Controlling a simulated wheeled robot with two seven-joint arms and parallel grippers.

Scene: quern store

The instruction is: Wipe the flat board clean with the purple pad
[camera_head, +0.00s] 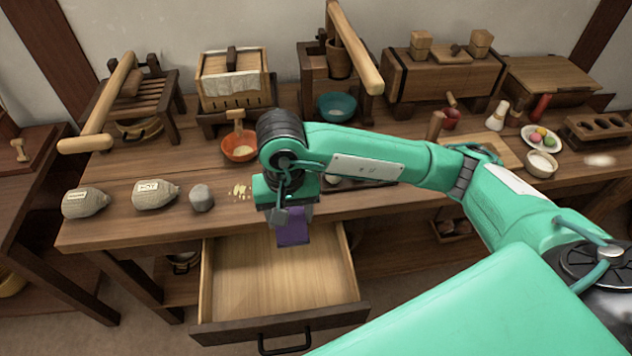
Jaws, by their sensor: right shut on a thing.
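My right gripper (285,215) reaches in from the right and points down near the table's front edge, over the open drawer. It is shut on the purple pad (293,232), which hangs below it, apart from the drawer floor as far as I can tell. A flat pale wooden board (505,155) lies on the table at the right, partly hidden by my arm. I cannot tell whether it is dirty. Pale crumbs (240,191) lie on the tabletop left of the gripper. My left gripper is not in view.
The open drawer (262,285) is empty and juts out below the table (130,230). Two labelled sacks (155,194) and a grey stone (202,198) stand at the left. An orange bowl (240,147) and teal bowl (337,106) stand behind. A plate (541,147) sits right.

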